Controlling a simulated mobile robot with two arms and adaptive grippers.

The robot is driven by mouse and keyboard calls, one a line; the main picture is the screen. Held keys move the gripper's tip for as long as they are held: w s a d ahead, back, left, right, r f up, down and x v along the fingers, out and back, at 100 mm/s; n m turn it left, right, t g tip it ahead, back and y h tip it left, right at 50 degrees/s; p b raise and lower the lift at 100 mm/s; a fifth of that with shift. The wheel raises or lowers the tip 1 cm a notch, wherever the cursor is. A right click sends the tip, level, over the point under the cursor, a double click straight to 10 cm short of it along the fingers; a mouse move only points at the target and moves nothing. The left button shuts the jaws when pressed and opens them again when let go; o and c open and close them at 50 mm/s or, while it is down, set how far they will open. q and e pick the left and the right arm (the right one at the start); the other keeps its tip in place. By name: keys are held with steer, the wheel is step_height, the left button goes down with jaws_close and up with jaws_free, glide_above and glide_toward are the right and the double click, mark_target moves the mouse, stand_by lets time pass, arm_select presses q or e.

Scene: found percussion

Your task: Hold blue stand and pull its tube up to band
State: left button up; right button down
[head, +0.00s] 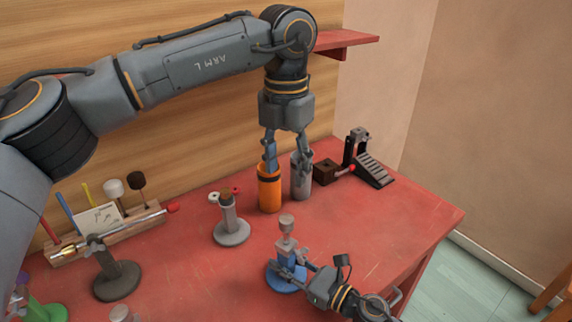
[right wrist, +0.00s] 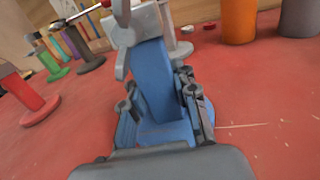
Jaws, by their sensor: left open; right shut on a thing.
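The blue stand (head: 284,281) is upright near the front of the red table, with a round blue base and blue post. A grey tube or collar part (head: 286,242) sits at its upper end, topped by a pale knob. My right gripper (head: 291,269) is shut on the blue stand, coming from the lower right. In the right wrist view its fingers lie on either side of the blue post (right wrist: 154,75). I cannot make out a band on the tube. My left gripper (head: 285,162) is open above the table, behind the stand, its fingers overlapping the orange and grey cylinders in the picture.
The orange cylinder (head: 270,192) and grey cylinder (head: 301,181) stand behind the blue stand. A grey stand (head: 231,232) is to its left, a dark stand (head: 118,281) farther left. A pedal (head: 372,172) stands at the back right.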

steer(key=c, duration=1)
jaws_free()
steer(key=shift+o, duration=0.2)
